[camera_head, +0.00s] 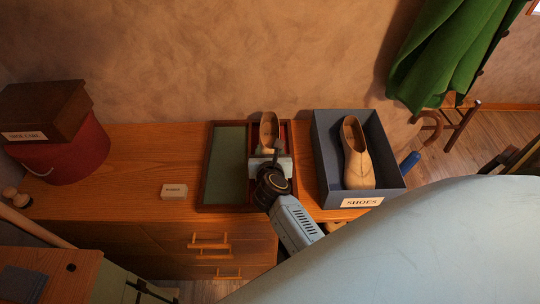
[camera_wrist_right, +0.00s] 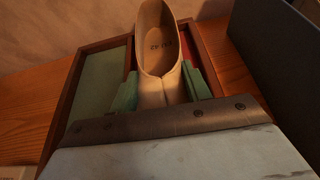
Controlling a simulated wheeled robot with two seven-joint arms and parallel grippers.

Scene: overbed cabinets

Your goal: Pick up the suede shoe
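A tan suede shoe (camera_head: 268,131) is over the right part of a dark-framed tray (camera_head: 209,190) on the wooden dresser, its opening toward the wall. My right gripper (camera_head: 268,153) reaches in from the front and is at the shoe's near end. In the right wrist view the shoe (camera_wrist_right: 157,45) is between the two green fingertips (camera_wrist_right: 160,93), which appear to touch its sides. The toe is hidden by the gripper. I cannot tell whether the shoe rests on the tray. A matching shoe (camera_head: 356,158) lies in a grey box labelled SHOES (camera_head: 325,178). My left gripper is out of view.
A small labelled block (camera_head: 174,191) stands left of the tray. A red round box (camera_head: 66,152) with a brown box (camera_head: 42,110) on top is at the far left. A green cloth (camera_head: 440,50) hangs at the right. The dresser top between is clear.

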